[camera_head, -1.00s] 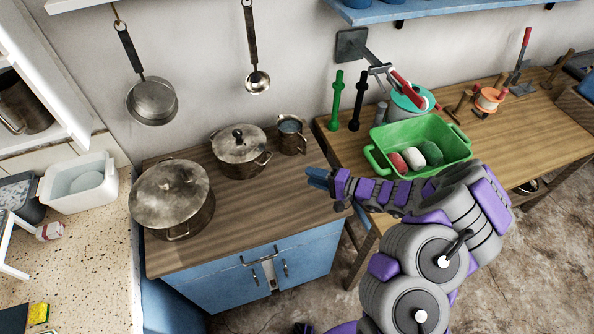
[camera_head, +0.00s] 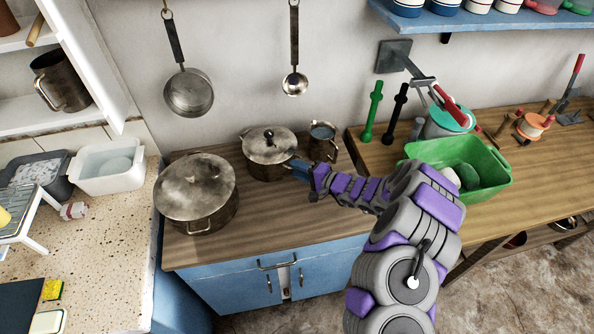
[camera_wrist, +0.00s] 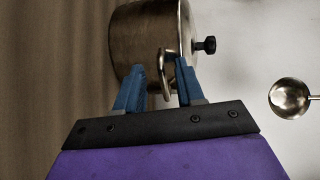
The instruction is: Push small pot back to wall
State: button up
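The small pot (camera_head: 270,150) is a worn metal pot with a dark-knobbed lid. It stands on the wooden counter (camera_head: 285,222) near the back wall, between the large pot and the metal mug. My gripper (camera_head: 294,167) is at its front right side. In the wrist view the small pot (camera_wrist: 140,35) lies just beyond my gripper (camera_wrist: 158,82), whose blue fingers are spread apart. The pot's side handle (camera_wrist: 166,68) shows between the fingertips. The fingers are not closed on it; I cannot tell whether they touch the pot.
A large lidded pot (camera_head: 197,192) stands left of the small pot. A metal mug (camera_head: 323,141) stands close on the right. A pan (camera_head: 188,92) and a ladle (camera_head: 295,82) hang on the wall. A green tub (camera_head: 480,165) sits on the right table. The front counter is clear.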

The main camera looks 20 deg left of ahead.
jog(key=shift+a+f, duration=0.1)
jog(key=shift+a, duration=0.35)
jog(key=shift+d, duration=0.1)
jog(key=shift+c, duration=0.5)
jog(key=c, duration=0.6)
grip_shut()
jog(key=shift+f, duration=0.1)
